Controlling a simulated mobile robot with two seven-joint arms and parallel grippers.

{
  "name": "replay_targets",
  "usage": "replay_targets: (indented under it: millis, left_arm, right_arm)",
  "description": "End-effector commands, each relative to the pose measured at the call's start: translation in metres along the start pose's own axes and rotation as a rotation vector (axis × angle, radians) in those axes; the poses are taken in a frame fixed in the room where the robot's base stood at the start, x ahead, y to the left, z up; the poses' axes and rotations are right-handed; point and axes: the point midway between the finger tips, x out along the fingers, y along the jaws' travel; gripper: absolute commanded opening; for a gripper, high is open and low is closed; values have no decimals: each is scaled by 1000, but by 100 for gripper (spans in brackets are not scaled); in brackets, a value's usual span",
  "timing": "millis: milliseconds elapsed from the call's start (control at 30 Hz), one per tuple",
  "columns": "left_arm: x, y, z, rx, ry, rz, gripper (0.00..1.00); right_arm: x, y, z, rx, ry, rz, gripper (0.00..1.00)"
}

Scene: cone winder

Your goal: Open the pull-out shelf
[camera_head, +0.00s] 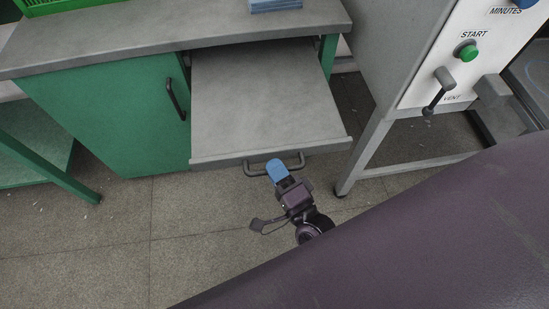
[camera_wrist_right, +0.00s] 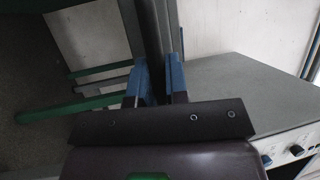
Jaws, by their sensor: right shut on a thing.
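The grey pull-out shelf (camera_head: 262,98) sticks out well from under the grey counter beside the green cabinet. A dark bar handle (camera_head: 255,171) runs along its front edge. My right gripper (camera_head: 277,170), with blue fingertips, is at the middle of this handle and shut on it. In the right wrist view the two blue fingers (camera_wrist_right: 160,82) stand on either side of a dark strip, too dark to make out in detail. My left gripper is in neither view.
A green cabinet door (camera_head: 112,115) with a dark handle is left of the shelf. A machine panel (camera_head: 470,50) with a green START button and a lever stands at the right on grey legs. A blue stack (camera_head: 275,5) lies on the counter (camera_head: 165,32). Floor in front is clear.

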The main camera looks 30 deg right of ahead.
Motion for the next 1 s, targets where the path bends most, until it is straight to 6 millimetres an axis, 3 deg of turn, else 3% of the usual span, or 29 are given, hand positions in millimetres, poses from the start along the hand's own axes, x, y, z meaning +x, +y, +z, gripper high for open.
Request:
replay_targets:
  millis: [267, 300, 467, 767, 1000]
  left_arm:
    - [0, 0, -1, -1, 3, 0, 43]
    - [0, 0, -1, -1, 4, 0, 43]
    - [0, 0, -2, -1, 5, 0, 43]
    - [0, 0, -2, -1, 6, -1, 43]
    - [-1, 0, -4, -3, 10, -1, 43]
  right_arm:
    - [0, 0, 0, -1, -1, -1, 0]
    - [0, 0, 0, -1, -1, -1, 18]
    - [0, 0, 0, -1, -1, -1, 39]
    - [-2, 0, 0, -1, -1, 0, 39]
    - [-31, 0, 0, -2, -2, 3, 39]
